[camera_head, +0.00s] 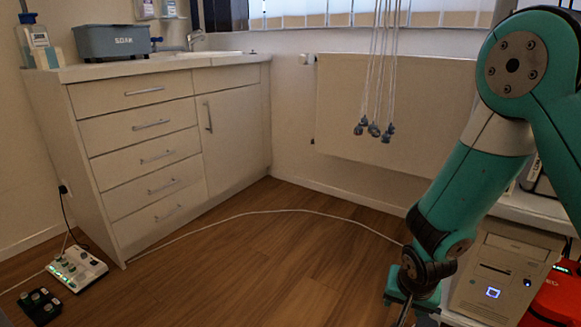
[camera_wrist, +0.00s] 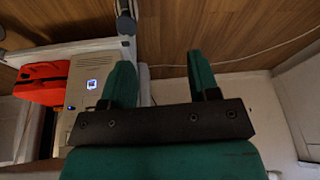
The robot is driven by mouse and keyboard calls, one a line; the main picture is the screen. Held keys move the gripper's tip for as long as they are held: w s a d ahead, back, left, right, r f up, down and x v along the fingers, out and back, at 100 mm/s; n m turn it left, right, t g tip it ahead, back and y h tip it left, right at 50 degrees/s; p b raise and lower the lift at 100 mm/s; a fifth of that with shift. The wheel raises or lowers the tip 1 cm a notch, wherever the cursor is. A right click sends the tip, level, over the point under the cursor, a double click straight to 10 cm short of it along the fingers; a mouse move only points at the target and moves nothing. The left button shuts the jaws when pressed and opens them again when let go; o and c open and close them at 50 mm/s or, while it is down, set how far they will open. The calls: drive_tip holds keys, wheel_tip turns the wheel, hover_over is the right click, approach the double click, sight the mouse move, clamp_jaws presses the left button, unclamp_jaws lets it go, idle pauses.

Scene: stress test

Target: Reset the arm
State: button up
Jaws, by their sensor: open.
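My arm comes in from the right side of the head view and is bent, its lower part slanting down to the left. My gripper (camera_head: 405,312) is low in that view, in front of the computer tower and cut off by the bottom edge. In the wrist view my gripper (camera_wrist: 164,80) shows two green fingers set wide apart with nothing between them. It is open and empty. Wooden floor shows beyond the fingertips.
A beige computer tower (camera_head: 497,275) and a red case (camera_head: 556,300) stand close to my arm at right. A white cable (camera_head: 290,211) crosses the open wooden floor (camera_head: 270,265). A drawer cabinet (camera_head: 150,150) stands at left, a control box (camera_head: 76,268) below it. Cords (camera_head: 381,70) hang by the radiator.

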drive_tip(key=s+a+r+n+g+y+p, duration=0.1)
drive_tip(key=s+a+r+n+y, duration=0.25)
drive_tip(key=r, duration=0.65)
drive_tip(key=s+a+r+n+g+p, duration=0.1)
drive_tip(key=s+a+r+n, duration=0.1)
drive_tip(key=s+a+r, duration=0.5)
drive_tip(key=s+d+r+n+g+y+p, duration=0.1)
drive_tip(key=s+d+r+n+y+p, duration=0.1)
drive_tip(key=s+r+n, duration=0.75)
wheel_tip(320, 180, up, 40)
drive_tip(key=m+p, duration=0.3)
drive_tip(key=p, duration=3.4)
drive_tip(key=shift+s+a+p, duration=0.25)
drive_tip(key=shift+a+p, duration=0.05)
drive_tip(key=shift+p, duration=0.1)
